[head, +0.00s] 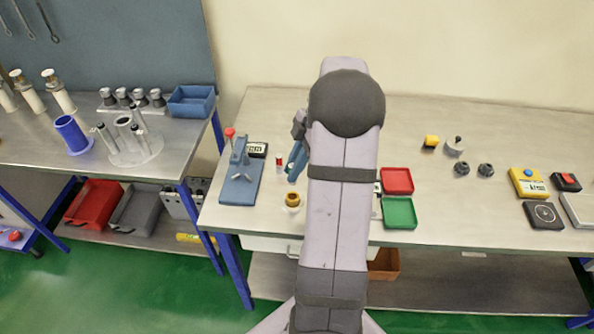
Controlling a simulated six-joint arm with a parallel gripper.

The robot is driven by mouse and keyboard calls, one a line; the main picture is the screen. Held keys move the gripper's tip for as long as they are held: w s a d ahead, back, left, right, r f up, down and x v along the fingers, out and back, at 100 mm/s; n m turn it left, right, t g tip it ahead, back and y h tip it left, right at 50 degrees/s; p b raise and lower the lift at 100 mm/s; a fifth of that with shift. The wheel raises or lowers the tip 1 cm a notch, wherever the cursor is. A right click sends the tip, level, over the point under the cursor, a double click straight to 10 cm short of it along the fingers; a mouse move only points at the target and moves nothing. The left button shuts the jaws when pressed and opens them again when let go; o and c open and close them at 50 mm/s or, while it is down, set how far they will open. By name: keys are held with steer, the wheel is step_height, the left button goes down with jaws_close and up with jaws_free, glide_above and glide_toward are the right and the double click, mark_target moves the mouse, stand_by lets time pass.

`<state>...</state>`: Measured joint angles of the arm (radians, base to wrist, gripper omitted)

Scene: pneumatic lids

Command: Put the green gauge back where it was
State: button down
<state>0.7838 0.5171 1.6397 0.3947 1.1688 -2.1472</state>
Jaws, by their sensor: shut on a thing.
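My gripper (296,164) shows as blue fingers to the left of my forearm, pointing down over the left part of the right-hand bench. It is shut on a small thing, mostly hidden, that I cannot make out. I see no gauge that is clearly green. My arm covers the middle of the bench. A brass-yellow ring-shaped part (292,199) stands on the bench just below the gripper in the picture. A small red-and-white piece (279,162) is just left of the fingers.
A red tray (397,181) and a green tray (399,213) lie right of my arm.

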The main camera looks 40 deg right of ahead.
steer(key=w+d+r+m+t+h+b, duration=0.1)
steer(key=w+d+m+t+h+b, duration=0.2)
steer(key=w+d+m+b, duration=0.6)
steer(key=shift+s+d+f+m+p, duration=0.1)
steer(key=shift+s+f+m+p, duration=0.3)
steer(key=shift+f, duration=1.25)
steer(key=shift+s+d+f+m+p, duration=0.2)
steer(key=shift+f+m, duration=0.25)
steer(key=shift+f, duration=1.25)
steer(key=shift+s+d+f+m+p, duration=0.1)
steer(key=shift+s+f+m+p, duration=0.25)
steer(key=shift+f, duration=1.3)
steer(key=shift+f, duration=0.1)
steer(key=c, duration=2)
jaws_free()
steer(key=shift+b, duration=0.3)
steer(key=shift+c, duration=0.2)
steer(key=o, duration=0.4)
steer(key=shift+c, duration=0.2)
steer(key=shift+r+p, duration=0.2)
steer(key=shift+p, duration=0.1)
steer(key=a+b+v, duration=0.1)
steer(key=b+v, duration=0.1)
steer(key=v, duration=1)
steer(key=shift+d, duration=0.3)
